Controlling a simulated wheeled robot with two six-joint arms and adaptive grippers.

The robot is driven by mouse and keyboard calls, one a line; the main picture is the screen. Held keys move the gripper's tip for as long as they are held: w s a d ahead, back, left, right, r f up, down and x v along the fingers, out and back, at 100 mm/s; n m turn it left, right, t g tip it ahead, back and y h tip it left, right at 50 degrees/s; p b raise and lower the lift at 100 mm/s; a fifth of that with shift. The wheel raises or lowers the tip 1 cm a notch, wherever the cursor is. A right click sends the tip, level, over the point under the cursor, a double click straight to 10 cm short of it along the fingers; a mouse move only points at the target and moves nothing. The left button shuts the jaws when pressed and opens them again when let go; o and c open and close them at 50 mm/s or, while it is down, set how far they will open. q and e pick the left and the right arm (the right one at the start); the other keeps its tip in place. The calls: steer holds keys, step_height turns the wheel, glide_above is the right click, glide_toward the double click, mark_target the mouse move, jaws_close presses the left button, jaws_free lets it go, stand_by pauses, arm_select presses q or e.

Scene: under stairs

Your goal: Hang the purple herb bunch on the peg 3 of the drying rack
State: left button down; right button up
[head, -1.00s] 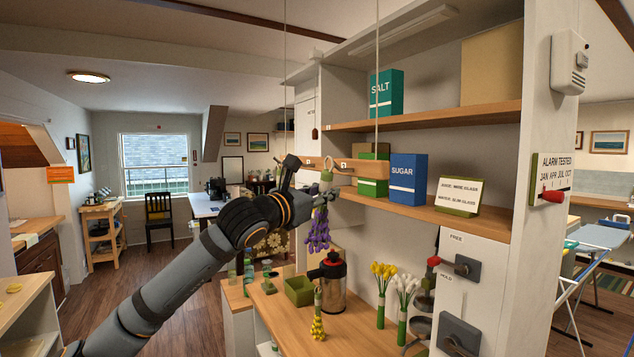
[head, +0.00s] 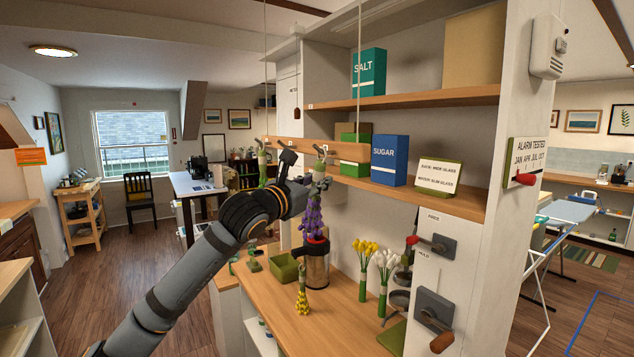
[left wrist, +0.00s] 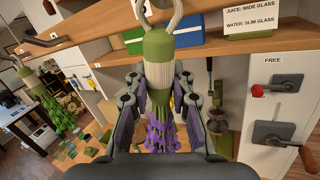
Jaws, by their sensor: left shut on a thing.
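The purple herb bunch (head: 312,218) hangs heads down, with a green stem, a pale wrapped band and a loop on top. My left gripper (head: 306,190) is shut on its stem; the left wrist view shows the stem (left wrist: 158,62) between the fingers and the purple heads (left wrist: 162,137) below. The drying rack (head: 345,150) is a wooden bar on two cords, with dark pegs. The loop is up at the bar's front, close to a peg; I cannot tell whether it is around it. Peg numbers are unreadable. Another green bunch (left wrist: 45,95) hangs at the bar's left.
Shelves with a SALT box (head: 369,72) and a SUGAR box (head: 389,160) stand behind the rack.

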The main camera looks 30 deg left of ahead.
arm_select(q)
steer(key=shift+d, duration=0.1)
steer(key=c, duration=1.1)
jaws_free()
steer(key=shift+o, duration=0.2)
steer(key=o, duration=0.6)
